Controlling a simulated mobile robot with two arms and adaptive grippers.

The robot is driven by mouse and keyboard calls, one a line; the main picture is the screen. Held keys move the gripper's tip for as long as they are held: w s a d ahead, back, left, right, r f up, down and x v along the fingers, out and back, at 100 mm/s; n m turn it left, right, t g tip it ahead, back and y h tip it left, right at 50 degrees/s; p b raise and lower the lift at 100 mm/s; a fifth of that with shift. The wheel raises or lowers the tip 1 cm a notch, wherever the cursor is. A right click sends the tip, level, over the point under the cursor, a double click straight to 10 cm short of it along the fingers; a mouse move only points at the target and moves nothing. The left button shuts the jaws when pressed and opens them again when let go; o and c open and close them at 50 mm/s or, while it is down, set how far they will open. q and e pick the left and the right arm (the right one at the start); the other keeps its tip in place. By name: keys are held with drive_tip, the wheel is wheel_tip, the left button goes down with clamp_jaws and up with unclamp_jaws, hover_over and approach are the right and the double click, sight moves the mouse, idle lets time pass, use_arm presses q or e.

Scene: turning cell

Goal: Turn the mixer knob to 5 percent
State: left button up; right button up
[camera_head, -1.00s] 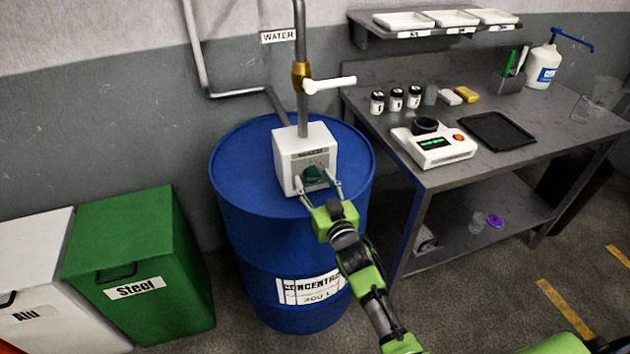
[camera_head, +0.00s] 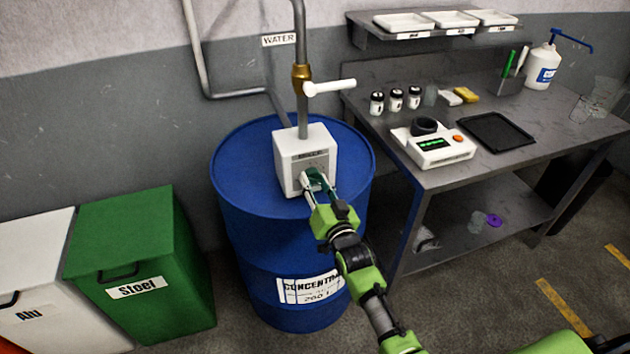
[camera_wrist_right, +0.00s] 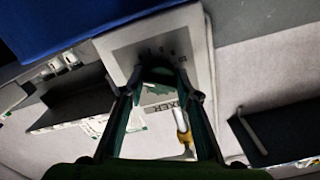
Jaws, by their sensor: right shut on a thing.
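The mixer is a white box (camera_head: 294,147) on top of the blue concentrate drum (camera_head: 240,178), with a dark green knob (camera_head: 313,178) on its front face. My right gripper (camera_head: 317,183) reaches the knob from the front and is shut on it. In the right wrist view the two fingers stand on either side of the green knob (camera_wrist_right: 155,90), and the mixer's face (camera_wrist_right: 125,47) shows scale marks above it. The knob's exact setting is too small to read. My left gripper is not in view.
A water pipe with a white lever (camera_head: 329,87) rises above the mixer. A grey workbench (camera_head: 390,165) with a scale (camera_head: 432,147), small jars and a black tray (camera_head: 496,131) stands to the right. Green (camera_head: 125,240) and white bins stand at the left.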

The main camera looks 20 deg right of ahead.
drive_tip(key=shift+m, duration=0.3)
drive_tip(key=o, duration=1.1)
drive_tip(key=shift+s, duration=0.1)
drive_tip(key=s, duration=1.2)
drive_tip(key=shift+d, duration=0.2)
drive_tip(key=shift+w, duration=0.1)
